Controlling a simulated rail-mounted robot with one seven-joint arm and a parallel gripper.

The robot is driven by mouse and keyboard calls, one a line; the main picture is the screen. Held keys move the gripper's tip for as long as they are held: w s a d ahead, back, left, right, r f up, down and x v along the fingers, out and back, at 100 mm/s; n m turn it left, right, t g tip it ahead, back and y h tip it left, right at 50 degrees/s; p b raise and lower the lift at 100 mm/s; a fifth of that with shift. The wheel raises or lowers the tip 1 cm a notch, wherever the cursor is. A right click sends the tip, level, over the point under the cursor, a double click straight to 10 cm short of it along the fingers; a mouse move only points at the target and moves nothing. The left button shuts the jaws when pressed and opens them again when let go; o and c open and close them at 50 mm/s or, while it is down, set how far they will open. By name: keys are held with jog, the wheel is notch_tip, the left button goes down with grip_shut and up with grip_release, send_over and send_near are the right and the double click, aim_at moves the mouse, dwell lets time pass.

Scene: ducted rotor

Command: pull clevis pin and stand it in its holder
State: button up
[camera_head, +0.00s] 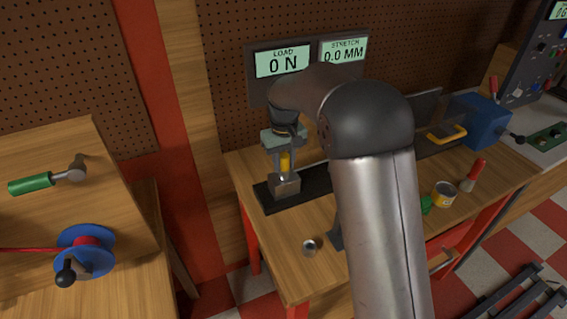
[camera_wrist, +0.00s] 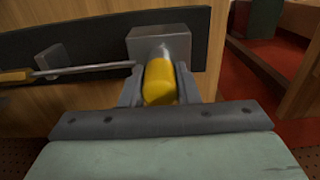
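The clevis pin has a yellow grip and a silver tip. It stands upright at the grey block (camera_head: 285,186) on the black rail, and its yellow part (camera_head: 285,162) shows just above the block. In the wrist view the yellow pin (camera_wrist: 160,82) lies between the two fingers of my gripper (camera_wrist: 160,92), with no clear gap on either side. The grey block (camera_wrist: 160,40) is just beyond the fingertips, and the silver tip meets it. My gripper (camera_head: 286,158) points down and looks shut on the pin.
The black rail (camera_head: 268,198) runs along the bench, partly behind my arm. A thin rod with a yellow end (camera_wrist: 70,71) lies beside the block. Display screens (camera_head: 283,61) stand behind.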

aim_at(284, 155)
jog(key=shift+c, duration=1.2)
jog(key=shift+r+p, duration=0.5)
jog(key=shift+r, duration=0.15)
jog(key=shift+r+p, duration=1.6)
jog(key=shift+r, duration=0.7)
